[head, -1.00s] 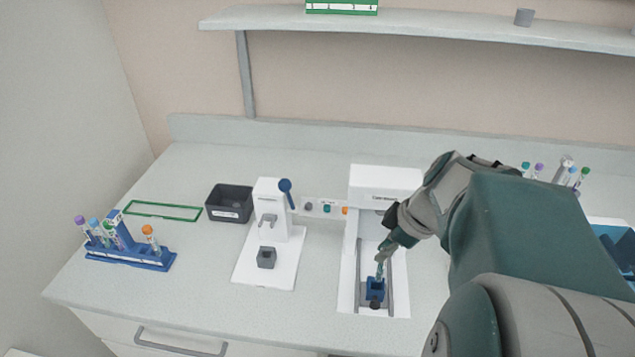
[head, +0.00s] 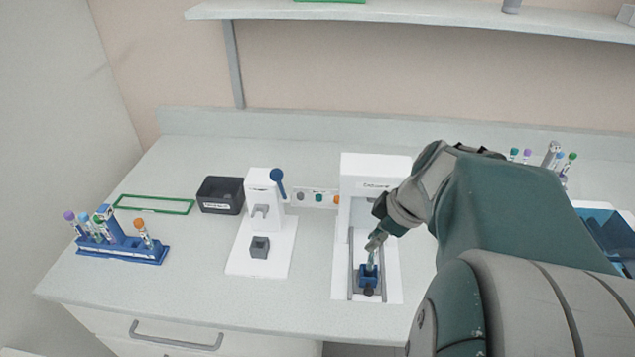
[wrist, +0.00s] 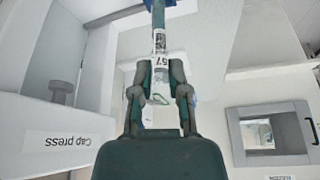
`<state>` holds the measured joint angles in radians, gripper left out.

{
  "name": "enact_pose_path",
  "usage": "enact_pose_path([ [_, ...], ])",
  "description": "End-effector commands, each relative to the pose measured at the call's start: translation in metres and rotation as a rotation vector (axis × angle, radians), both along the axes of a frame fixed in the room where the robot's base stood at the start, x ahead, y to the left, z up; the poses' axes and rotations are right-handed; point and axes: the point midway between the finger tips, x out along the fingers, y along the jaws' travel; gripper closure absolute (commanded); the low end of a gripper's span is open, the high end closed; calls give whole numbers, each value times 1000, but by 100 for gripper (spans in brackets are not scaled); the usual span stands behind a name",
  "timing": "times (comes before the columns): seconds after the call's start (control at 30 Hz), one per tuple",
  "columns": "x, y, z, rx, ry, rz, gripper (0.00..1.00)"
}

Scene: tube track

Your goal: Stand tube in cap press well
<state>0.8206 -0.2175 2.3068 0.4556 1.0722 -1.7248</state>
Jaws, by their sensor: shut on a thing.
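The cap press is the white machine (head: 374,178) right of centre in the head view, and its label (wrist: 57,139) shows upside down in the wrist view. A blue well block (head: 368,279) with a dark knob in front sits on the machine's rails. My gripper (head: 376,238) is shut on a tube (wrist: 158,42) with a white label, and it also shows in the wrist view (wrist: 158,92). The tube is near upright over the blue block. Its lower end meets the blue (wrist: 154,4); I cannot tell how deep it sits. My arm hides part of the right side.
A white lever device (head: 263,205) with a grey block stands to the left. Further left are a black bin (head: 221,195), a green frame (head: 154,204) and a blue tube rack (head: 125,250). More tubes (head: 540,160) stand at the right behind my arm.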

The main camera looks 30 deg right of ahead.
Motion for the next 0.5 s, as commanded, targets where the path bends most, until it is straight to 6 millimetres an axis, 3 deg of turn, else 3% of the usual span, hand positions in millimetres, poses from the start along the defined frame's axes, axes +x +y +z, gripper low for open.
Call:
enact_pose_path([
  [0.5,0,0,-4,0,0,0,100],
])
